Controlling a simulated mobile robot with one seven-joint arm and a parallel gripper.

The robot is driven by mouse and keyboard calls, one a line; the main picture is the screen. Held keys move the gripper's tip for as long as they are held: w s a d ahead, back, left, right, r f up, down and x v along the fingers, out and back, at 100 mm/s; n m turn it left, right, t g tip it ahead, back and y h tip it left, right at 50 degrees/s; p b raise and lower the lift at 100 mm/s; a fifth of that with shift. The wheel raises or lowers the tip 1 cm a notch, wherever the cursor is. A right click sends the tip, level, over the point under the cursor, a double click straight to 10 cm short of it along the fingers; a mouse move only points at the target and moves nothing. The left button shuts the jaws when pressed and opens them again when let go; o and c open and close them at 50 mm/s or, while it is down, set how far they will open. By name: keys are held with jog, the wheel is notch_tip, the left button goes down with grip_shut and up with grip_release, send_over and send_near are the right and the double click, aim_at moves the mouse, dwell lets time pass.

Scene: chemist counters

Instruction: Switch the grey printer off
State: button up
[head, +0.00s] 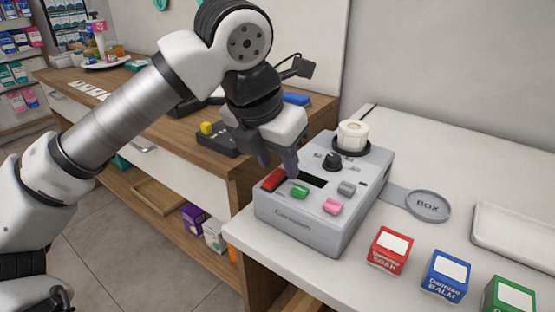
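The grey printer (318,228) stands on the white counter, with a red rocker switch (273,180) at the left of its sloped top. A green button (299,192), a pink button (332,206), a grey button (346,188), a dark slot and a black knob (332,161) are also on it. I cannot tell which way the red switch is tipped. My gripper (278,163) points down just above and behind the red switch. Its two dark fingers look apart with nothing between them. I cannot tell whether a fingertip touches the printer.
A white roll (352,135) sits at the printer's back. A wooden counter (150,108) with a dark device stands behind my arm.

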jog(key=p+v, duration=0.1)
jog(key=v, duration=1.2)
